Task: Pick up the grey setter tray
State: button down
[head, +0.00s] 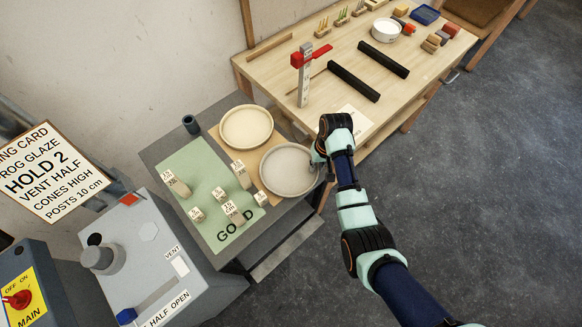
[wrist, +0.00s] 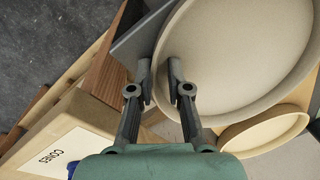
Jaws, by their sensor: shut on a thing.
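The grey setter tray (head: 290,169) is a round, shallow dish with a raised rim, over the tan board (head: 268,197) at the right of the bench. My gripper (head: 319,164) is at its right rim. In the wrist view, the two fingers of my gripper (wrist: 159,77) are on either side of the near rim of the grey tray (wrist: 235,55), shut on it. The tray looks roughly level. I cannot tell whether it is clear of the board.
A cream tray (head: 246,127) lies just behind, also in the wrist view (wrist: 262,132). Numbered posts (head: 241,175) stand on the green "GOOD" mat (head: 197,158) to the left. A dark cup (head: 191,124) is behind. A wooden table (head: 412,88) stands to the right.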

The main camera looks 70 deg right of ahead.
jog(key=shift+f, duration=0.1)
dwell(0.4)
notch_tip(320, 180, up, 20)
jog(key=p, duration=1.1)
